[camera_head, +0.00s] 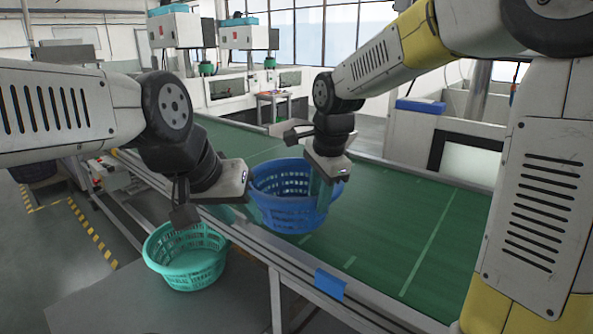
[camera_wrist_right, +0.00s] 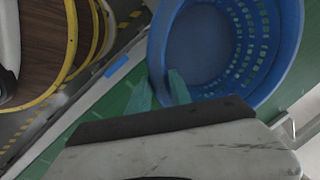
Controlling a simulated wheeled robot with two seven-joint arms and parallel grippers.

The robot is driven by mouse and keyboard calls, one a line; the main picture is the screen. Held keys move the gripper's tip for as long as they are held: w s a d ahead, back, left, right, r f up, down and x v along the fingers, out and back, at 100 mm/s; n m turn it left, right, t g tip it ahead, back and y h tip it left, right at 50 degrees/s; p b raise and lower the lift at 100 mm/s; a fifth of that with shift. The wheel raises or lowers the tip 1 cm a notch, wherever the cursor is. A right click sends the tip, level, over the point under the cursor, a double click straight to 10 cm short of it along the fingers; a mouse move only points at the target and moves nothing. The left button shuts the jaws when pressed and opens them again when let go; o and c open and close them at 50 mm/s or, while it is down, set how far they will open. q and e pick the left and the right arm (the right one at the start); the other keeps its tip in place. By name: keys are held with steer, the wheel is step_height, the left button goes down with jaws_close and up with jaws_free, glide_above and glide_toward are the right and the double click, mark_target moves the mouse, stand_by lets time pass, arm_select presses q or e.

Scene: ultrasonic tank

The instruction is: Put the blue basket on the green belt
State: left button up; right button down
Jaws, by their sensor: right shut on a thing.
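The blue basket (camera_head: 283,214) is upright over the near side of the green belt (camera_head: 400,230), just inside the rail. I cannot tell whether its bottom touches the belt. My right gripper (camera_head: 322,186) is shut on its right rim. In the right wrist view, the translucent fingers (camera_wrist_right: 160,90) of the right gripper straddle the rim of the blue basket (camera_wrist_right: 225,75), which looks empty. My left gripper (camera_head: 238,212) is beside the left rim of the basket; its fingers are faint, and I cannot tell whether they are apart or closed.
A teal basket (camera_head: 187,272) stands on a grey surface (camera_head: 150,308) in front of the belt, below my left gripper. A metal rail (camera_head: 310,285) with a blue label (camera_head: 330,284) edges the belt. The belt to the right of the blue basket is clear. White machines (camera_head: 175,32) stand behind.

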steer(key=w+d, duration=0.2)
steer(key=w, duration=0.2)
steer(key=w+d+f, duration=0.1)
steer(key=w+d, duration=0.1)
steer(key=w, duration=0.3)
steer(key=w+d, duration=0.1)
steer(key=w, duration=0.3)
steer(key=shift+w+d+f, duration=0.2)
steer(key=shift+w+d, duration=0.15)
steer(key=shift+d, duration=0.05)
steer(key=shift+d+x, duration=0.2)
steer(key=shift+x, duration=1.55)
steer(key=shift+s+f, duration=0.15)
steer(key=shift+s, duration=0.1)
steer(key=c, duration=1.2)
jaws_free()
steer(key=shift+o, duration=0.2)
